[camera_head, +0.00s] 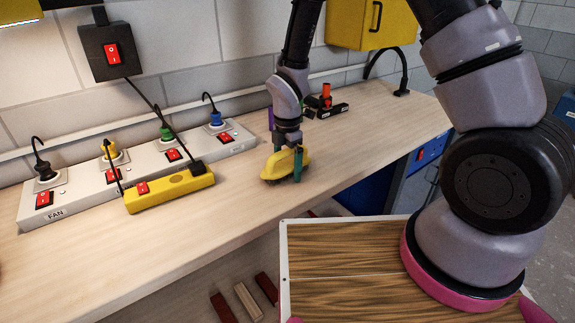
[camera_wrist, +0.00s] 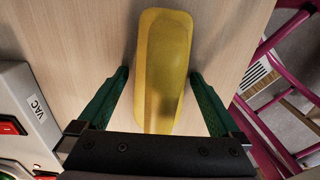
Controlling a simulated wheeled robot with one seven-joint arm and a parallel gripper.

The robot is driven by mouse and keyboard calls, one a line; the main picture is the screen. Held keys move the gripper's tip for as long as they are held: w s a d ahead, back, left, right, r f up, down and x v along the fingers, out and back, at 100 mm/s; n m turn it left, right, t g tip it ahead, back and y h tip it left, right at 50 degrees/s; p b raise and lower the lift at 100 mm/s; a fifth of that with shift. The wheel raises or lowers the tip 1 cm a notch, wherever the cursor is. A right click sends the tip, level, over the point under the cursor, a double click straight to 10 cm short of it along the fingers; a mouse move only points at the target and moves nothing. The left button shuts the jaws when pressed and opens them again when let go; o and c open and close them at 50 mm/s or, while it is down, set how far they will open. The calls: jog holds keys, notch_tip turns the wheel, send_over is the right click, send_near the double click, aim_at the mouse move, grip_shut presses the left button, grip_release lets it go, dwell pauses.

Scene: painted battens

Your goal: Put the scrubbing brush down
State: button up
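The scrubbing brush (camera_head: 283,163) has a yellow body with a dark underside. It appears to rest on the wooden worktop, near its front edge. My gripper (camera_head: 287,165) points down over it, with one green finger showing at the brush's near right side. In the wrist view, the brush (camera_wrist: 162,70) lies between the two green fingers of my gripper (camera_wrist: 159,74). Wood shows in a gap between the brush and each fingertip, so the gripper is open around it. The end of the brush nearest the palm is hidden by the gripper body.
A white power strip (camera_head: 90,190) with several plugs and red switches runs along the wall. A yellow switch box (camera_head: 170,192) stands left of the brush. A black and orange item (camera_head: 326,102) is behind the gripper. Bare worktop (camera_head: 215,225) lies in front left.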

notch_tip(320, 180, up, 12)
jog(key=shift+r, duration=0.1)
jog(key=shift+w+d+r, duration=0.1)
jog(key=shift+d+r, duration=0.05)
jog(key=shift+r, duration=0.25)
jog(key=s+d+r+m+t+y, duration=0.1)
jog(key=d+r+m+t, duration=0.2)
jog(key=d+r+m, duration=1.05)
jog(key=s+d+r+m+t, duration=0.2)
jog(key=s+d+r+m, duration=0.2)
jog(key=s+r+m, duration=0.2)
jog(key=s+d+r+m+t+y, duration=0.1)
jog(key=s+d+r+m, duration=0.3)
jog(key=m, duration=0.5)
notch_tip(320, 180, up, 3)
jog(key=shift+s+d+t, duration=0.2)
jog(key=shift+s+t, duration=0.4)
jog(key=shift+s, duration=0.35)
jog(key=shift+m, duration=0.25)
